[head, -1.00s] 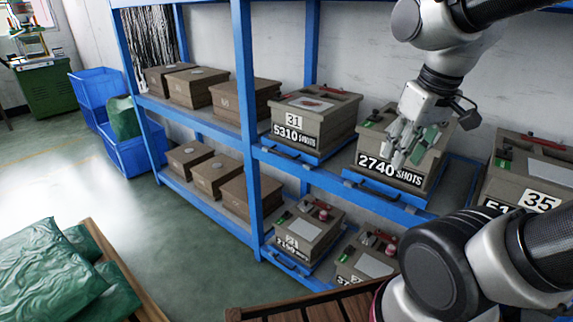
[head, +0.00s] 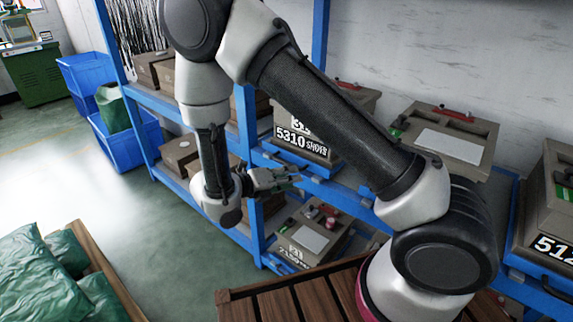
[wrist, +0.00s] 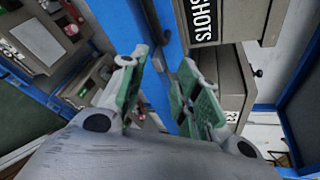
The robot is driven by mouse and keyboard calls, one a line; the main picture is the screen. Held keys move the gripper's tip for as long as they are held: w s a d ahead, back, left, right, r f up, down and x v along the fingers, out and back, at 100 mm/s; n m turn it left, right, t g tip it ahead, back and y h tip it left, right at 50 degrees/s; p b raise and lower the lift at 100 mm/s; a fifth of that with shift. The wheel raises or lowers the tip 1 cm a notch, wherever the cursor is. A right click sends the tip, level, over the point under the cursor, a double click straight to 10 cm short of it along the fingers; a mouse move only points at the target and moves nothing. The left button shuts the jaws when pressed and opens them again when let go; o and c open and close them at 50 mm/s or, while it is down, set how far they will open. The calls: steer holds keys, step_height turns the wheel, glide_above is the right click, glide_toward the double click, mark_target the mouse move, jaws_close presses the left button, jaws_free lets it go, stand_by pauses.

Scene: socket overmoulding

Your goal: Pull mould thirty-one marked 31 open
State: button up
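Mould thirty-one (head: 300,137), a grey-brown box with a 31 label and a "5310 SHOTS" plate, sits on a blue pull-out tray (head: 270,148) on the upper shelf. My arm crosses in front and hides much of its top. My gripper (head: 289,178) is just below and in front of the tray's front edge. In the wrist view my gripper (wrist: 160,82) shows its two green-padded fingers apart, with a blue rack part behind the gap. The mould's plated side (wrist: 235,18) is at the upper right there. Contact with the tray's handle cannot be made out.
Another mould (head: 440,140) stands to the right on the upper shelf. A lower mould (head: 310,235), its label hard to read, is below my gripper. A blue rack upright (head: 246,115) is close to the left. A slatted wooden surface (head: 285,303) is in front.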

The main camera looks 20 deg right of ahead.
mark_target(286, 164)
steer(key=w+a+n+t, duration=0.4)
steer(key=w+n, duration=0.1)
steer(key=n, duration=0.4)
steer(key=shift+y, duration=0.3)
steer(key=x, duration=0.7)
steer(key=shift+s+d, duration=0.1)
steer(key=shift+d, duration=0.2)
jaws_close()
